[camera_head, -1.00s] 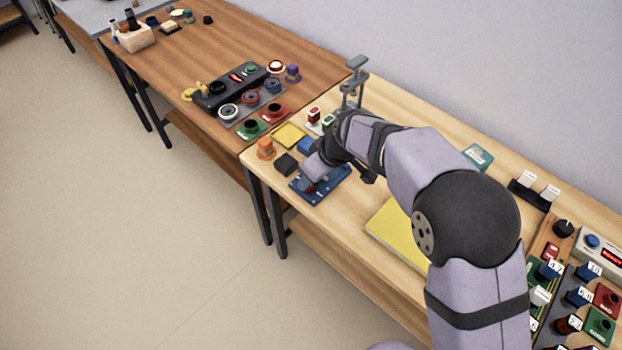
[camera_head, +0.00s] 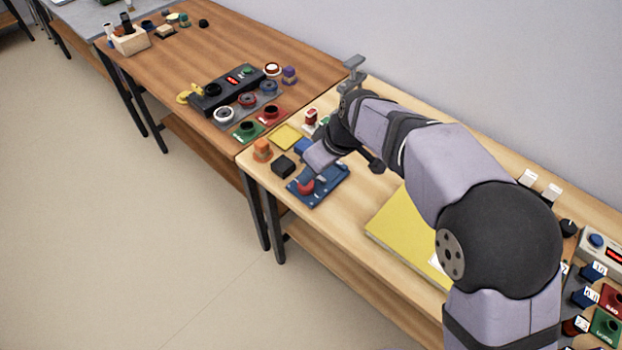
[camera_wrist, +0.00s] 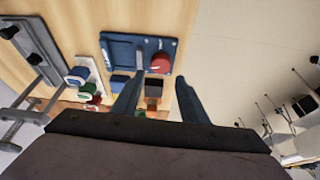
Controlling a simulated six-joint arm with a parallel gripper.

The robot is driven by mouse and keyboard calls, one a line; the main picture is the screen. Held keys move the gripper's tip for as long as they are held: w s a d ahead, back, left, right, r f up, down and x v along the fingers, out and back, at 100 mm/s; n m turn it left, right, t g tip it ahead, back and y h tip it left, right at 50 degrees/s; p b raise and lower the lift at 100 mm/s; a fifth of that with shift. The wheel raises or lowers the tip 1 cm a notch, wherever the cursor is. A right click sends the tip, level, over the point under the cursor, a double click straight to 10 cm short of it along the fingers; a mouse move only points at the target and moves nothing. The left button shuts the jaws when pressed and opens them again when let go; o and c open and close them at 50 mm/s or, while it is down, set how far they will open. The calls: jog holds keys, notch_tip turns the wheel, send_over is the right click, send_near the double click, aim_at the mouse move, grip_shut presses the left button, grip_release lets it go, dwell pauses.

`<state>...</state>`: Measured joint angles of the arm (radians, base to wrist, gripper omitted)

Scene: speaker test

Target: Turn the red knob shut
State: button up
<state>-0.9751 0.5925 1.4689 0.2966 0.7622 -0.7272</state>
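The red knob (camera_head: 306,186) sits on a blue panel (camera_head: 329,187) near the left end of the light wooden table. In the wrist view the knob (camera_wrist: 161,63) is near the right edge of the blue panel (camera_wrist: 118,48). My gripper (camera_head: 318,160) is just behind the knob in the head view, above the panel's far side. In the wrist view my gripper (camera_wrist: 159,80) has its two fingers spread with nothing held between them, and the knob lies beyond the tips. Contact with the panel cannot be told. The knob's turn position is unclear.
A black block (camera_head: 283,166), an orange piece (camera_head: 262,150) and a yellow pad (camera_head: 287,137) are left of the panel. A grey clamp (camera_head: 353,78) stands behind. A large yellow folder (camera_head: 399,226) lies to the right. More controls crowd the table's right end.

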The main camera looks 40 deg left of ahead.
aim_at(308, 185)
jog(key=b, duration=0.3)
jog(key=a+f+b, duration=0.1)
jog(key=b, duration=0.2)
jog(key=shift+w+a+f, duration=0.1)
jog(key=shift+w+f, duration=0.1)
jog(key=shift+f, duration=0.1)
jog(key=b, duration=0.5)
jog(key=shift+s+d+r+b, duration=0.3)
jog(key=shift+d+r+b, duration=0.45)
jog(key=shift+b, duration=2.9)
jog(key=shift+f, duration=0.1)
jog(key=shift+b+x, duration=0.9)
jog(key=shift+x, duration=2.7)
jog(key=c, duration=0.8)
